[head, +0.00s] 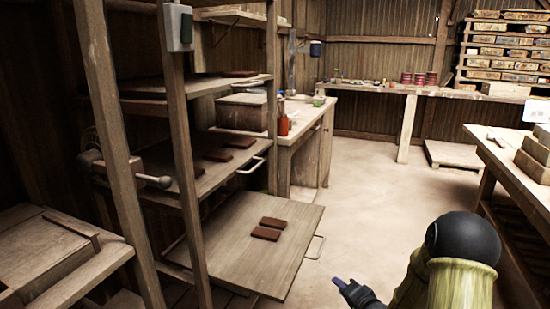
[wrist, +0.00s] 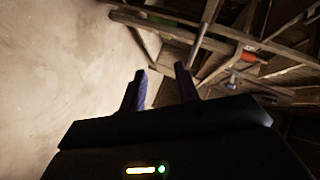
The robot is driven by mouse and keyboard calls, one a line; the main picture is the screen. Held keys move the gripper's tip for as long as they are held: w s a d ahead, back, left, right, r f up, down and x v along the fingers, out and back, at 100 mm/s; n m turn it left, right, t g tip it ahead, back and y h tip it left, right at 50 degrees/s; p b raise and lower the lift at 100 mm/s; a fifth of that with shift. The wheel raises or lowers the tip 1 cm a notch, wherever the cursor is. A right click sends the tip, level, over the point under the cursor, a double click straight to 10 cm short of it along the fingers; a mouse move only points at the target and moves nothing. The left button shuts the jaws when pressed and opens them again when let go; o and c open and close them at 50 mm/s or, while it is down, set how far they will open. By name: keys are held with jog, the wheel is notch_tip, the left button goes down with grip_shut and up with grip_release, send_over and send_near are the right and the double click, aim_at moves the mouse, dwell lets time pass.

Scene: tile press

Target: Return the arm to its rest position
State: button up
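My arm (head: 447,284), yellow-green with a black rounded cap, rises at the lower right of the head view. My gripper (head: 345,284) shows small at the bottom edge, left of the arm, beyond the handle side of the low pulled-out board. In the wrist view my gripper (wrist: 162,86) has its two bluish fingers apart with nothing between them. The wrist view is tilted, with pale floor (wrist: 60,70) on the left and wooden furniture on the right.
More tiles (head: 218,154) lie on the shelf above. A workbench (head: 520,165) stands at right. The floor (head: 400,210) between is clear.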

jog(key=s+a+r+n+g+h+p, duration=0.1)
jog(key=s+a+r+n+g, duration=0.15)
jog(key=s, duration=0.55)
jog(key=s+a+r+n+g+h, duration=0.15)
jog(key=s+r+n+g, duration=0.25)
jog(key=s, duration=0.4)
jog(key=s+a+r+n+g+h+p, duration=0.1)
jog(key=s+r+n+g+h, duration=0.2)
jog(key=s, duration=0.6)
notch_tip(320, 180, up, 37)
jog(key=y+p, duration=0.1)
jog(key=p, duration=3.6)
jog(key=shift+w+d+r+g+p, duration=0.2)
jog(key=shift+g+p, duration=0.1)
jog(key=shift+g, duration=0.15)
